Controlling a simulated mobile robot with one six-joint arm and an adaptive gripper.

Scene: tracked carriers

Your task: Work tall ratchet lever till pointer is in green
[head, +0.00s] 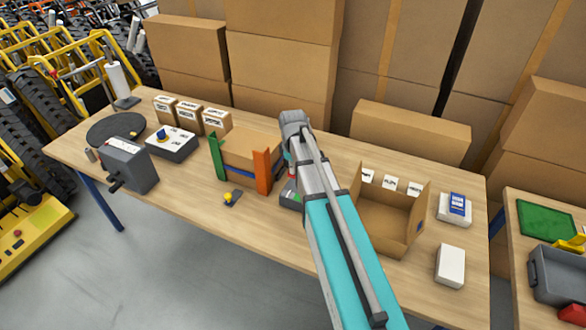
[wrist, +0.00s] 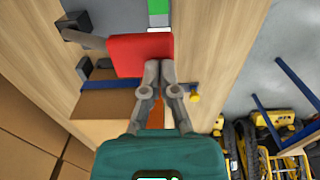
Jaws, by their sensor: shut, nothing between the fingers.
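In the wrist view, my gripper (wrist: 160,66) has its fingertips together at the lower edge of a red block (wrist: 138,54); I cannot tell whether they touch it. The red block appears to be the grip of the lever, with a grey bar (wrist: 88,38) running left from it to a dark part. A green strip (wrist: 158,7) with a white band below it shows above the red block, likely the gauge; I cannot make out the pointer. In the head view, my arm hides most of this device, leaving part of its dark base (head: 290,197) in sight.
Left of the device, a carton stands between a green post (head: 218,157) and an orange post (head: 263,172). A small yellow knob (head: 228,197) sits near the front edge. An open carton (head: 408,230) stands to the right. Grey crank box (head: 128,165) stands farther left.

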